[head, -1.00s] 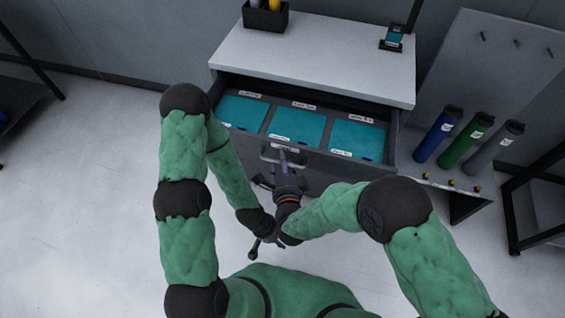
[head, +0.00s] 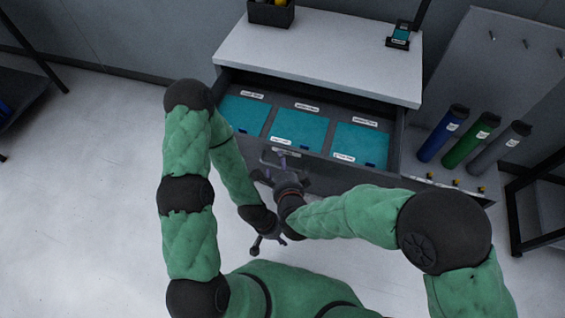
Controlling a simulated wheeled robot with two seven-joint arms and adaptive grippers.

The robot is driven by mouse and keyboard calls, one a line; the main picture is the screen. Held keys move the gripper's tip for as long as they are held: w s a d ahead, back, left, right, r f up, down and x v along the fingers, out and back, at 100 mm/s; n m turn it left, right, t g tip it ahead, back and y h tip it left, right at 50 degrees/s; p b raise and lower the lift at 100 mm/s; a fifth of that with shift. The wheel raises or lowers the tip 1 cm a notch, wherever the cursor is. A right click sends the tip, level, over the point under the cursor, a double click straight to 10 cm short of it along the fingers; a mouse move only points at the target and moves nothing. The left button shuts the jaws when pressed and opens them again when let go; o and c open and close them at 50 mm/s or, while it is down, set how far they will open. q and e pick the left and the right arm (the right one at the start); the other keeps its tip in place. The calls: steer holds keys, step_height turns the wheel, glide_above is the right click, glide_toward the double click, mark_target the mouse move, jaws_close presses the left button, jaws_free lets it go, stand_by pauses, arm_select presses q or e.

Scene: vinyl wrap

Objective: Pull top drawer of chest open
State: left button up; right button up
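The chest's top drawer (head: 225,139) is pulled out, showing teal panels with white labels inside. Its bar handle (head: 268,160) is at the middle of the grey front. My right gripper (head: 276,166) is at the handle, its fingers spread apart, one on each side of the handle's middle; whether they touch it is hard to tell. My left gripper (head: 258,246) hangs below and in front of the drawer, close to my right wrist and away from the handle. Its fingers are partly hidden and too small to read.
The white chest top (head: 320,58) carries a black bin (head: 270,15) and a small dark device (head: 401,36). Blue (head: 442,135), green (head: 471,140) and grey (head: 501,146) rolls stand right of the drawer. A dark-framed table is at far right.

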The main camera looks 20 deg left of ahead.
steer(key=w+r+t, duration=0.3)
steer(key=w+r, duration=0.1)
steer(key=r, duration=0.5)
steer(key=shift+r+m, duration=0.3)
steer(key=shift+m, duration=0.1)
steer(key=shift+d, duration=0.1)
steer(key=s+f+n+g, duration=0.1)
steer(key=s+f+g, duration=0.25)
steer(key=f, duration=0.35)
steer(key=s+d+p, duration=0.4)
steer(key=s, duration=0.8)
steer(key=shift+s+d+r, duration=0.15)
steer(key=shift+s+r, duration=0.05)
steer(key=shift+r, duration=0.25)
steer(key=shift+t, duration=0.25)
steer(key=shift+w, duration=0.1)
